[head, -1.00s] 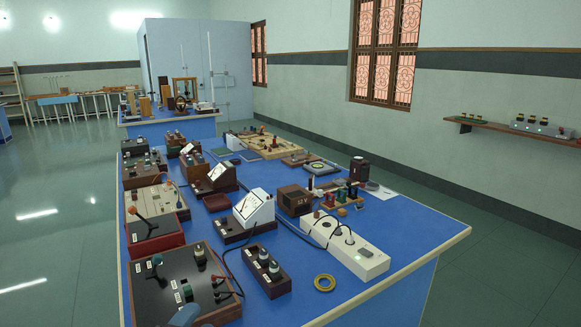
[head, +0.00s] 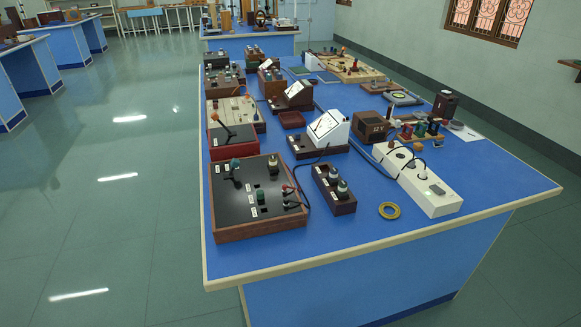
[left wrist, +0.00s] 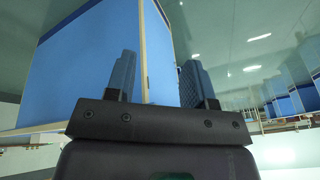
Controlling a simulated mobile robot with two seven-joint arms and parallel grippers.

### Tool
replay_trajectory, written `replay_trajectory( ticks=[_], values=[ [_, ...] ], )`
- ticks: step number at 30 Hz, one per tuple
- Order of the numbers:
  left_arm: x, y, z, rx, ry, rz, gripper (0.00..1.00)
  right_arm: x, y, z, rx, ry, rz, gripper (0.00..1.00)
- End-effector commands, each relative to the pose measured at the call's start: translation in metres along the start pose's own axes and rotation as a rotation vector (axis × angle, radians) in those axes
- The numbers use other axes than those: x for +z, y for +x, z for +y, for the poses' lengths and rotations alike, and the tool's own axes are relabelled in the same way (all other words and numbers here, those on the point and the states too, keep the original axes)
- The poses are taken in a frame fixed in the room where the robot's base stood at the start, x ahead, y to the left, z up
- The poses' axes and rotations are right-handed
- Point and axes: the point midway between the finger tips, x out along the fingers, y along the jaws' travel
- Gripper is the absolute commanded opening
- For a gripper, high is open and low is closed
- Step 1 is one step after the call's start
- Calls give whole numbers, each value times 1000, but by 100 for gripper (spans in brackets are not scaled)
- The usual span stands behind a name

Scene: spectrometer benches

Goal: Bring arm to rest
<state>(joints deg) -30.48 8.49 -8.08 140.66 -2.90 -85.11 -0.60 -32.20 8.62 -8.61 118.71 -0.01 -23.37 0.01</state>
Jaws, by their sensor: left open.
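My left gripper (left wrist: 160,82) shows in the left wrist view, its two fingers spread apart with nothing between them. Beyond the fingers are the blue side of a bench (left wrist: 85,65) and the shiny green floor; this view looks upside down. In the head view neither of my arms nor grippers shows. The blue-topped bench (head: 340,245) stands in front of me, crowded with apparatus. My right gripper is in neither view.
Near the bench's front edge are a black-panelled box (head: 258,198), a small two-knob box (head: 333,189), a brass ring (head: 389,210) and a white power strip (head: 417,180). Open floor (head: 110,220) lies to the left. Other blue benches (head: 45,75) stand at the far left.

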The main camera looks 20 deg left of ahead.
Motion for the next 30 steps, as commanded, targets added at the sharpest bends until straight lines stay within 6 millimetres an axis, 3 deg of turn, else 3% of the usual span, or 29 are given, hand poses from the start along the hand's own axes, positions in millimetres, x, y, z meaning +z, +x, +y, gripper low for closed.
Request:
replay_trajectory(
  ticks=[6,23,30],
  values=[
    [34,-10,6,53,-64,-124,49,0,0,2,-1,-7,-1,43],
    [0,32,7,45,-50,134,49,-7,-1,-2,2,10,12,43],
    [-22,58,9,44,-45,363,49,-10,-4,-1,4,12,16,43]
  ],
)
